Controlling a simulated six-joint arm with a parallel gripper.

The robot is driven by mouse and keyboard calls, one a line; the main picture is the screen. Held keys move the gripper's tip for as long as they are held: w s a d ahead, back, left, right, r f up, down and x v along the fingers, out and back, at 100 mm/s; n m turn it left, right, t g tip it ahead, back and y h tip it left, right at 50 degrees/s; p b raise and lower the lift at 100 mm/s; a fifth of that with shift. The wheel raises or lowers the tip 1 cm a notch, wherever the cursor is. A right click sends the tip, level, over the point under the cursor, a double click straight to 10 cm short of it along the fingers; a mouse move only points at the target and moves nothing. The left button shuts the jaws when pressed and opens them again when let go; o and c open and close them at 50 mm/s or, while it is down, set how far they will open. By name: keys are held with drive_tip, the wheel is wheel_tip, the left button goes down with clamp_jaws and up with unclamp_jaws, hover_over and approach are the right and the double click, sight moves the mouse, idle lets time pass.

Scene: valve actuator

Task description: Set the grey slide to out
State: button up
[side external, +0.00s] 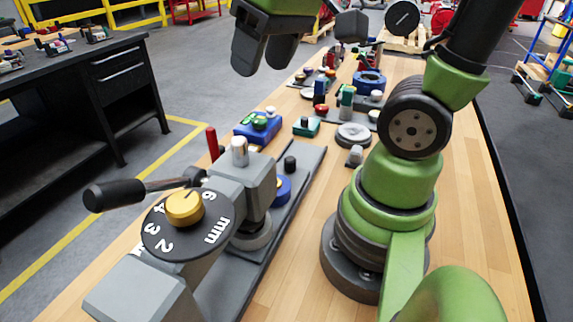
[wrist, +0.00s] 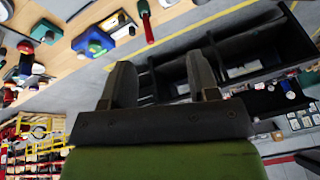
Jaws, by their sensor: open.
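My gripper (side external: 262,60) is high over the far left part of the bench in the side view, fingers apart and empty. In the wrist view my gripper (wrist: 161,68) also shows a gap between its fingers, with nothing between them. I cannot tell for sure which part is the grey slide. A small grey block with a pale knob (side external: 355,156) stands on the bench left of my arm's base, well away from the gripper. Its set position is too small to read.
A grey machine with a numbered black dial (side external: 160,240) and black-handled lever (side external: 115,195) stands in front. A blue unit with a green knob (side external: 258,128) and a red handle (side external: 212,143) are behind it. Several small devices crowd the wooden bench's far end. A black workbench (side external: 110,95) stands left.

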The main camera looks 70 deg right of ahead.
drive_tip(key=w+d+f+n+g, duration=0.2)
drive_tip(key=w+d+f+g, duration=0.3)
drive_tip(key=d+f, duration=0.25)
drive_tip(key=n+g, duration=0.1)
drive_tip(key=g, duration=0.3)
approach(290, 158)
drive_tip(key=shift+h, duration=0.3)
drive_tip(key=x, duration=1)
drive_tip(key=shift+a+f, duration=0.15)
drive_tip(key=shift+a, duration=0.2)
drive_tip(key=shift+d, duration=0.1)
clamp_jaws()
